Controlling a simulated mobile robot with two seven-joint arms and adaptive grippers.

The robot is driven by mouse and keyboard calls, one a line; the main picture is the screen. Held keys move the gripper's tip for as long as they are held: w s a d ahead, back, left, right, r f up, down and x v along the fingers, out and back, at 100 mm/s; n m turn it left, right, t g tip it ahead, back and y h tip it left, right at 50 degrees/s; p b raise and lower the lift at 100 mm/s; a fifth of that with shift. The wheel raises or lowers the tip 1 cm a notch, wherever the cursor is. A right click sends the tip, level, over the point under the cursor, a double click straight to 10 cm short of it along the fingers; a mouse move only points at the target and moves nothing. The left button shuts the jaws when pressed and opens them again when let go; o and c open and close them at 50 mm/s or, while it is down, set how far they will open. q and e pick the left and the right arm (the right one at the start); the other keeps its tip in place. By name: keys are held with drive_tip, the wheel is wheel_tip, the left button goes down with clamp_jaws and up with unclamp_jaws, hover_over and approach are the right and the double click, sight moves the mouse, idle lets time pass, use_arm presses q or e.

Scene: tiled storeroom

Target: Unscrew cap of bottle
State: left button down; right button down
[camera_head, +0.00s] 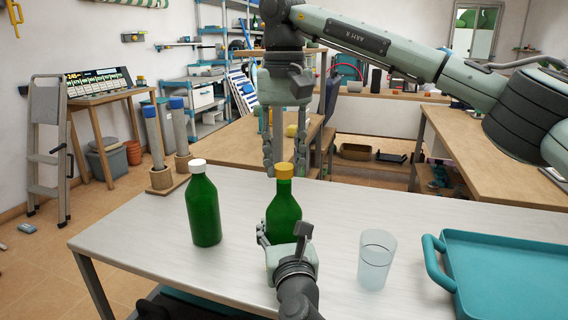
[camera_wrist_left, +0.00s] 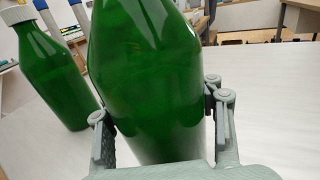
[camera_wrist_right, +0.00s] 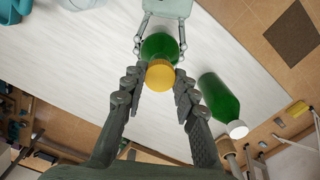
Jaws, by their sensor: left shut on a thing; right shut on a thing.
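A green bottle (camera_head: 284,205) with a yellow cap (camera_head: 284,171) stands upright on the white table. My left gripper (camera_head: 283,235) is shut around its body from the near side; the left wrist view shows the green glass (camera_wrist_left: 150,80) between the fingers. My right gripper (camera_head: 284,163) comes down from above, fingers pointing down. It is shut on the yellow cap, which the right wrist view shows from above (camera_wrist_right: 160,75) between the fingertips. The cap sits on the bottle neck. The lower bottle is hidden by my left gripper in the head view.
A second green bottle (camera_head: 204,210) with a white cap (camera_head: 198,166) stands to the left. A clear glass (camera_head: 376,260) and a teal tray (camera_head: 432,262) stand on the right. The table's left front area (camera_head: 150,255) is clear.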

sight(284, 166)
drive_tip(key=shift+r, duration=0.15)
drive_tip(key=shift+r, duration=1.9)
use_arm(q)
drive_tip(key=shift+c, duration=2.2)
unclamp_jaws()
